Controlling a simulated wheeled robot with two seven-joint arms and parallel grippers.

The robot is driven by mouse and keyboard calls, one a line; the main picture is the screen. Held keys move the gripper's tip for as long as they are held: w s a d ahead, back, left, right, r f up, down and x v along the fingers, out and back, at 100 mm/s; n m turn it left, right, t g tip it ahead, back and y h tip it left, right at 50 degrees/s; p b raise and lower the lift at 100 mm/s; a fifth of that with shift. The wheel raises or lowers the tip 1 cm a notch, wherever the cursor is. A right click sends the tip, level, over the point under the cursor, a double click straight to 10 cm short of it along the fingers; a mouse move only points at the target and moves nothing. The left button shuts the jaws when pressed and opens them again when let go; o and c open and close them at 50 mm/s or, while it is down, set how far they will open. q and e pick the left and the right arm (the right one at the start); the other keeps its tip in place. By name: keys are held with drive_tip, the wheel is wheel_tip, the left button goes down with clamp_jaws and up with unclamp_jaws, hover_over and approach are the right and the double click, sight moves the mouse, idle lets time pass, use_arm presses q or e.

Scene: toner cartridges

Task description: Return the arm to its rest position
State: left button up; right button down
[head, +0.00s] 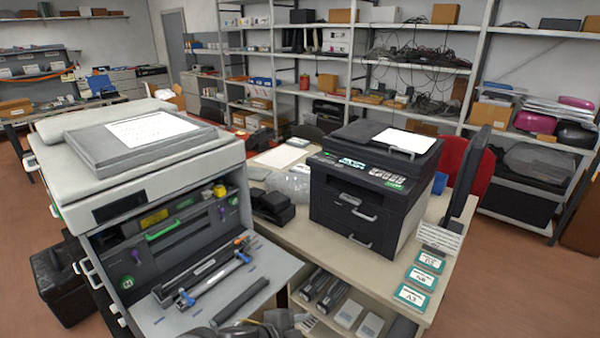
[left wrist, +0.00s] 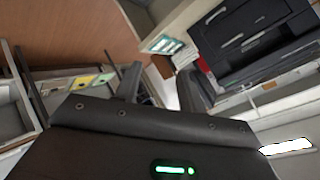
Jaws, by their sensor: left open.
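My left gripper (left wrist: 158,88) shows in the left wrist view with its two dark fingers apart and nothing between them. In the head view, only a dark part of my arm shows at the bottom edge, in front of the open printer; the fingers cannot be made out there. My right gripper is in neither view. The large grey printer (head: 95,218) at the left has its front door (head: 250,268) folded down. A rod with blue and orange ends (head: 215,275) and a dark cylinder (head: 240,302) lie on that door.
A black printer (head: 350,205) stands on the table, with several teal-edged cards (head: 412,297) at its right. Cartridges (head: 330,295) and pale boxes (head: 348,313) sit on a shelf under the tabletop. A dark upright panel (head: 468,180) rises at the table's right edge.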

use_arm(q)
drive_tip(key=s+a+f+n+g+y, duration=0.2)
drive_tip(key=s+a+f+n+y, duration=0.25)
drive_tip(key=s+a+n, duration=0.65)
drive_tip(key=s+a+f+n+g+y, duration=0.2)
drive_tip(key=s+a+f+n+y, duration=0.4)
drive_tip(key=s+a, duration=0.75)
wheel_tip(320, 180, down, 28)
drive_tip(key=s+h+b, duration=0.1)
drive_tip(key=h+b, duration=0.2)
drive_tip(key=b, duration=0.1)
drive_tip(key=s+a+f+g+b, duration=0.2)
drive_tip(key=s+a+f, duration=0.1)
drive_tip(key=s+f, duration=1.3)
wheel_tip(320, 180, down, 2)
drive_tip(key=shift+s+a+f+n+y+b, duration=0.2)
drive_tip(key=shift+a+n+y+b, duration=0.1)
drive_tip(key=shift+y+b, duration=0.1)
drive_tip(key=shift+c, duration=0.4)
